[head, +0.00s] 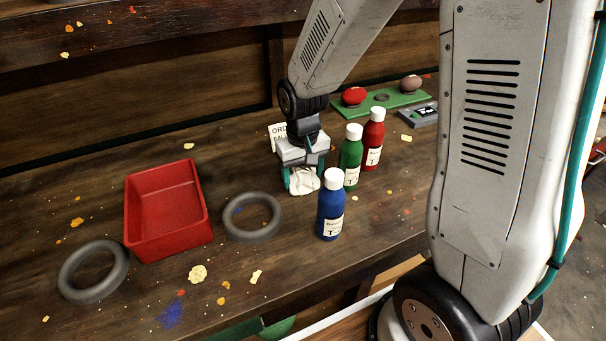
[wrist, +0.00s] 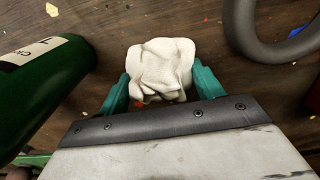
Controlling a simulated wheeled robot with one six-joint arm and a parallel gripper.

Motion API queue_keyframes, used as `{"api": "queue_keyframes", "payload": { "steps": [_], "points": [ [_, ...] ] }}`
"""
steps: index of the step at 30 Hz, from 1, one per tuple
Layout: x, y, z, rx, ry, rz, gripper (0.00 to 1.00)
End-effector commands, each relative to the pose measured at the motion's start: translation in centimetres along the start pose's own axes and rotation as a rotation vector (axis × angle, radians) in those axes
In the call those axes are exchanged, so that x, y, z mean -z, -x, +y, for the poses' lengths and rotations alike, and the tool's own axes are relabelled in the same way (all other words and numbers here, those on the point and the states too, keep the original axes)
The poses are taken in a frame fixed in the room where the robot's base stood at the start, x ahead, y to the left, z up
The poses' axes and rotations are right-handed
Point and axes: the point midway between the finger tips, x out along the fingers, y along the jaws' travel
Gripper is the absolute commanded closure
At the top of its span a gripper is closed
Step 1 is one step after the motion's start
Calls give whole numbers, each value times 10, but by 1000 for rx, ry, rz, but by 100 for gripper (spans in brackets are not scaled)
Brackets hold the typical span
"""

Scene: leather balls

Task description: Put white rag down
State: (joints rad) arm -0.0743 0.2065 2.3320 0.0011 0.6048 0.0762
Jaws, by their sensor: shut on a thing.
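The white rag (head: 305,181) is a crumpled bundle between the fingers of my gripper (head: 303,178). In the wrist view the rag (wrist: 160,68) sits between the two teal fingertips of my gripper (wrist: 158,88), which are shut on it from both sides. The rag is at or just above the wooden table (head: 190,290); I cannot tell whether it touches the wood. Its upper part is hidden by my gripper in the head view.
Blue (head: 331,207), green (head: 350,158) and red (head: 374,142) bottles stand right of my gripper, the green one close by. Grey rings (head: 252,236) (head: 70,290) and a red tray (head: 133,220) lie left. A green holder (head: 382,106) with balls is behind. A card (head: 277,130) stands behind my gripper.

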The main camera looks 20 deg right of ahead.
Motion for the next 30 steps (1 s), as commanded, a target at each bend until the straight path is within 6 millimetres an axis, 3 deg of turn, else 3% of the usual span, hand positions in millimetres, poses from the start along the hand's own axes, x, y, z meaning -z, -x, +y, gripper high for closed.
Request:
{"api": "queue_keyframes", "payload": {
  "steps": [11, 12, 14, 25, 30],
  "points": [
    [0, -7, -1, 0, 2, 0, 59],
    [0, -7, -1, 0, 2, 1, 29],
    [0, -7, -1, 0, 2, 1, 12],
    [0, -4, -1, 0, 1, 2, 12],
    [1, 19, -1, 0, 1, 6, 12]
  ]
}}
